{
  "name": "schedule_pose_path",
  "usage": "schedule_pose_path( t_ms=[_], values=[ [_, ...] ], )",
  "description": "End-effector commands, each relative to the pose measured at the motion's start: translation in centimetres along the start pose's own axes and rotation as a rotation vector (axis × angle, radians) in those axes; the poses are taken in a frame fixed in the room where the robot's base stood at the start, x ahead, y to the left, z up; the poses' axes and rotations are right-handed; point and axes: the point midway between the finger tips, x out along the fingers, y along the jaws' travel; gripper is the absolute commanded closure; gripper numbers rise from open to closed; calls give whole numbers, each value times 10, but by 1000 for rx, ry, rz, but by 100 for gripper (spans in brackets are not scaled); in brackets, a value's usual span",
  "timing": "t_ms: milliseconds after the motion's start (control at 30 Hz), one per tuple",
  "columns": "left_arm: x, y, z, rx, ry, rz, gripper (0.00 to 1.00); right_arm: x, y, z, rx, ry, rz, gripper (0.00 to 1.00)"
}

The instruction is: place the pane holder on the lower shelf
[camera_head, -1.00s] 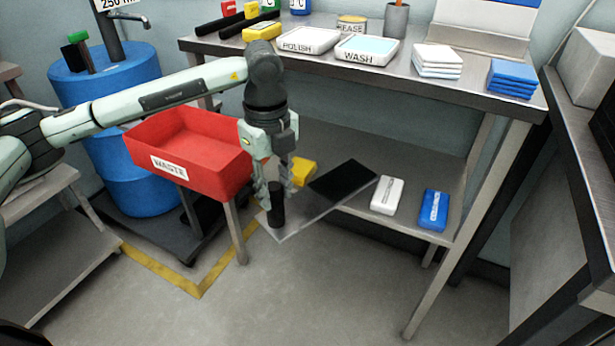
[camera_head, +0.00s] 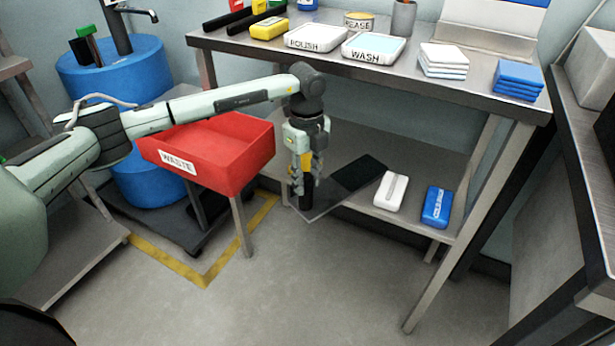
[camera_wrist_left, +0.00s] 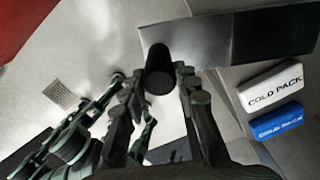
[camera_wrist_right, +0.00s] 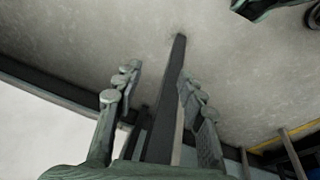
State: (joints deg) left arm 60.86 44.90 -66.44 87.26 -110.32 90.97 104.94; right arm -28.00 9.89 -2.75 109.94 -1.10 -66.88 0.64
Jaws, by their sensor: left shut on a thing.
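The pane holder shows as a black upright cylindrical handle (camera_head: 306,194) with a thin flat sheet, pale near the handle and dark at the far end (camera_head: 360,173). My left gripper (camera_head: 305,180) is shut on the handle. A small yellow part shows by its fingers. In the left wrist view the handle (camera_wrist_left: 160,72) stands between the fingers and the dark end reaches right. The sheet's dark end overlaps the lower shelf (camera_head: 410,215); whether it touches cannot be told. My right gripper (camera_wrist_right: 160,85) has its fingers apart, a dark bar showing between or beyond them.
A white cold pack (camera_head: 391,190) and a blue cold pack (camera_head: 437,207) lie on the lower shelf, right of the sheet. The red waste bin (camera_head: 225,165) is close left of my left gripper. The upper bench top (camera_head: 410,75) overhangs the shelf.

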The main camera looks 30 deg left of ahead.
Motion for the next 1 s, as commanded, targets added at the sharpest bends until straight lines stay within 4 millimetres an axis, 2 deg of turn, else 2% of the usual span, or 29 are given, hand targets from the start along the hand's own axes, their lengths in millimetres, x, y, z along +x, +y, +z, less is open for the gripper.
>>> schedule_pose_path(
  t_ms=[133,300,333,500,833,1000],
  values=[
    [1,-3,0,1,0,-4,100,9,-3,7,0,-13,-5,60],
    [2,-3,1,1,0,-4,100,9,-3,6,-1,-12,-5,60],
    [2,-2,0,1,0,-2,69,8,-3,5,-1,-11,-5,60],
    [2,-2,1,0,0,-2,50,5,-2,2,0,-4,-4,60],
    [-2,-3,1,0,-1,-3,50,4,-2,0,1,0,-3,60],
    [-25,-3,1,1,-2,-6,50,5,-1,2,1,-6,-1,60]
  ],
)
